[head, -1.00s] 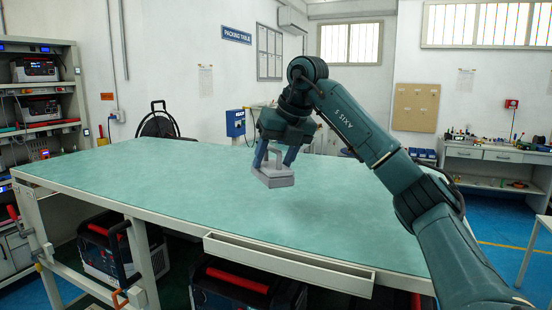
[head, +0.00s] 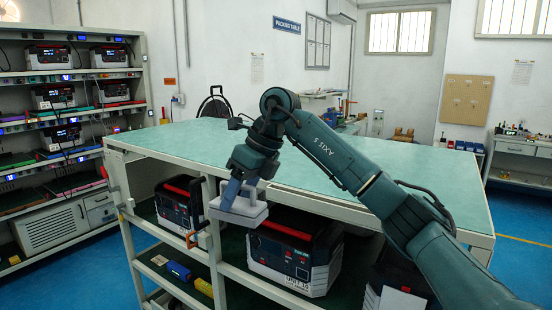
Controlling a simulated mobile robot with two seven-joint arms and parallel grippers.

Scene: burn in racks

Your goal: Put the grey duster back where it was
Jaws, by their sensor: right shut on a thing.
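The grey duster (head: 240,205) is a pale grey block with a handle on top. My right gripper (head: 240,190) is shut on its handle and holds it in the air, slightly tilted. In the head view the duster shows in front of the near edge of the green-topped table (head: 330,165), below the level of its top. It overlaps the shelf space under the table; I cannot tell how far it is from the table frame. My left gripper is out of view.
Under the table stand black-and-red power units (head: 295,250), one with a red handle. A lower shelf holds a blue item (head: 178,271) and a yellow item (head: 204,287). A tall rack (head: 75,90) with several units stands at the left. The tabletop is clear.

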